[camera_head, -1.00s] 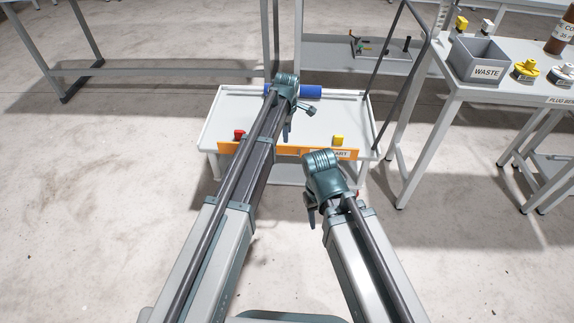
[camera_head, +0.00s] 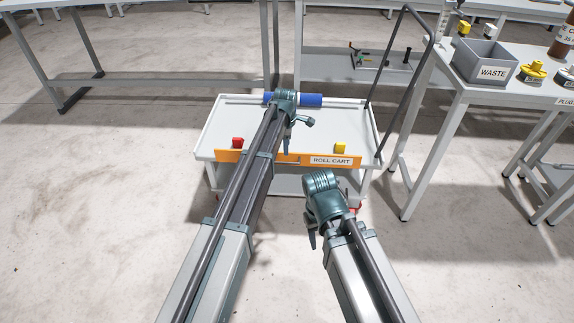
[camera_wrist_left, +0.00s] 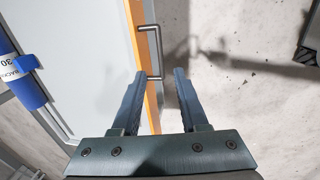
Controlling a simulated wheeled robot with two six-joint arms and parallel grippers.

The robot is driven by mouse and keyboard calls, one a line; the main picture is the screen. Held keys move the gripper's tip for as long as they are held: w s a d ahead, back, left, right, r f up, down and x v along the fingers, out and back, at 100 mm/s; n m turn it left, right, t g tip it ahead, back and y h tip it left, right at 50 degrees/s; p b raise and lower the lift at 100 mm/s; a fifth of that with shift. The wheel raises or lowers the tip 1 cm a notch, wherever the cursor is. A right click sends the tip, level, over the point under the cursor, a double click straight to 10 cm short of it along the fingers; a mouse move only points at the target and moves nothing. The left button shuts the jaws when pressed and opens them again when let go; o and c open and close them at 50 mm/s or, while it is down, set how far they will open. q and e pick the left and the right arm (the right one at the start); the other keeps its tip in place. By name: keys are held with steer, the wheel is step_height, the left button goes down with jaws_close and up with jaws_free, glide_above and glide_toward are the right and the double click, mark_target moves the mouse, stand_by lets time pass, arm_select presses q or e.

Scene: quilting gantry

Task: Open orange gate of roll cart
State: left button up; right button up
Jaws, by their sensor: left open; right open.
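The orange gate (camera_head: 233,156) stands upright along the near edge of the white roll cart (camera_head: 213,135), with a "ROLL CART" label at its right. My left arm crosses over its middle. My left gripper (camera_head: 294,134) points down over the cart near the gate, partly hidden by its wrist. In the left wrist view the open left gripper (camera_wrist_left: 159,73) has a grey bar handle (camera_wrist_left: 158,52) on the orange gate (camera_wrist_left: 136,22) ahead of and between its fingertips; contact cannot be told. My right gripper (camera_head: 312,238) is open and empty, nearer than the gate, with its fingers partly hidden.
A blue roll (camera_head: 311,100) lies at the cart's far edge. A red block (camera_head: 237,143) and a yellow block (camera_head: 340,147) sit behind the gate. A bench (camera_head: 462,88) with a grey waste bin (camera_head: 483,62) stands at the right. The floor at the left is clear.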

mark_target(287, 163)
arm_select(q)
steer(key=f+b, duration=0.2)
steer(key=f, duration=0.1)
steer(key=w+f+b, duration=0.1)
steer(key=f+b, duration=0.4)
steer(key=shift+w+f+b, duration=0.3)
steer(key=shift+f, duration=0.1)
jaws_close()
